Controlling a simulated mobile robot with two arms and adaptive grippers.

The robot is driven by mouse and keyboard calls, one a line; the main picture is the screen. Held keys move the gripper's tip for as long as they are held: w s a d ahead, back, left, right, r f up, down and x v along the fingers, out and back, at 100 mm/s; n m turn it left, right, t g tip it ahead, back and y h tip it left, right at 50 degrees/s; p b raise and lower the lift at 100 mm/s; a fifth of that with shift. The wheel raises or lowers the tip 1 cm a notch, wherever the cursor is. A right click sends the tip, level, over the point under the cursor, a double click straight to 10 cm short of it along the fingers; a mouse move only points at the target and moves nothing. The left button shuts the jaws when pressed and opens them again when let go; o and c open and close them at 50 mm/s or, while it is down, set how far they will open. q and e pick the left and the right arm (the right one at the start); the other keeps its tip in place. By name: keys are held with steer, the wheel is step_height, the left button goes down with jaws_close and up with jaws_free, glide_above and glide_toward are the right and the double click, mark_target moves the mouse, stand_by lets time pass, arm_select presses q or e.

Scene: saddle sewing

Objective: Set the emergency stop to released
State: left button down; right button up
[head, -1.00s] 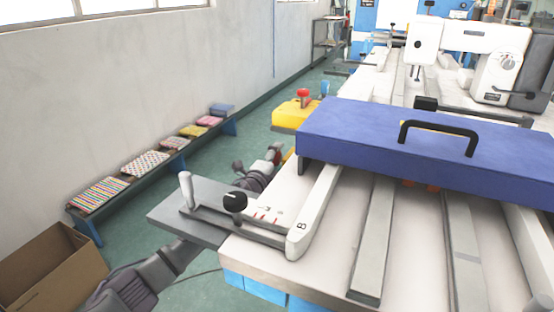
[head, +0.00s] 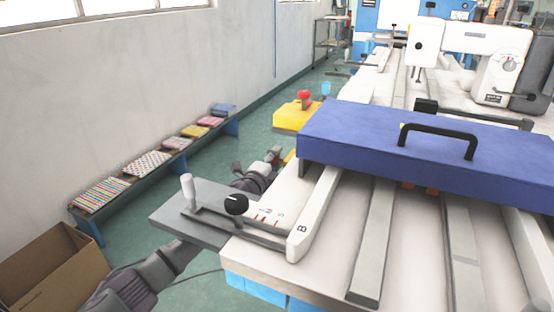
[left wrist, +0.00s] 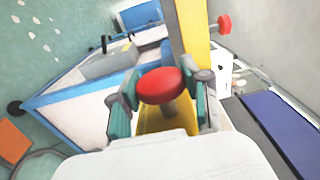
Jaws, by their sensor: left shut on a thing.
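The emergency stop is a red mushroom button (left wrist: 160,85) on a yellow housing (left wrist: 166,118) in the left wrist view. My left gripper (left wrist: 163,98) has its teal-padded fingers on either side of the red head, shut on it. In the head view my left gripper (head: 274,157) is beside the machine's left edge, next to a small yellow part (head: 289,155). The button in its grasp is hidden there. Whether the button is pressed or raised cannot be told. My right gripper is not in view.
A second red button (head: 304,95) stands on a yellow box (head: 296,117) farther back. The machine table with a blue cover (head: 370,140) is close on the right. A bench with cushions (head: 160,172) lines the wall, and a cardboard box (head: 50,270) is at lower left.

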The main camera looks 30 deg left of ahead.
arm_select(q)
steer(key=shift+a, duration=0.2)
steer(key=c, duration=0.5)
jaws_free()
steer(key=shift+a, duration=0.1)
steer(key=shift+c, duration=0.2)
steer(key=shift+s, duration=0.1)
steer(key=shift+s+f, duration=0.1)
steer(key=shift+s, duration=0.2)
steer(key=s, duration=1.1)
steer(key=shift+s+d, duration=0.15)
steer(key=shift+d, duration=0.25)
